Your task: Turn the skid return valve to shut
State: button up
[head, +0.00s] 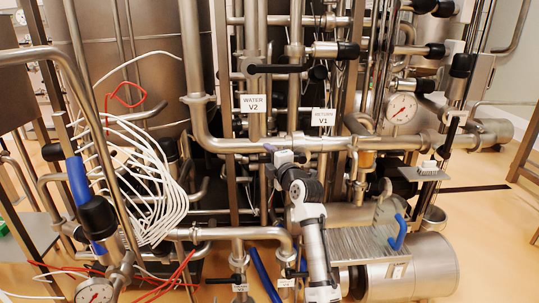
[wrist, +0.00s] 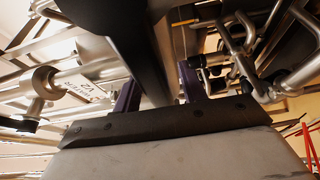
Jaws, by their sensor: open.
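The RETURN V1 tag (head: 323,117) hangs in the middle of the pipework in the head view. My gripper (head: 284,154) is just below and left of it, in front of a horizontal steel pipe. In the wrist view the purple fingers of my gripper (wrist: 160,92) are apart. A long dark bar (wrist: 140,45) runs down into the space between them. I cannot tell whether it is the return valve's handle or whether the fingers touch it. No return valve handle shows clearly in the head view; my gripper and arm may hide it.
A WATER V2 tag (head: 253,103) hangs to the left, below a horizontal black lever (head: 272,69). A pressure gauge (head: 402,108) is at right. White hoses (head: 150,185) bunch at left. Pipes crowd closely around my gripper; open floor (head: 490,240) lies at far right.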

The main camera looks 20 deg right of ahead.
grip_shut()
dwell(0.3)
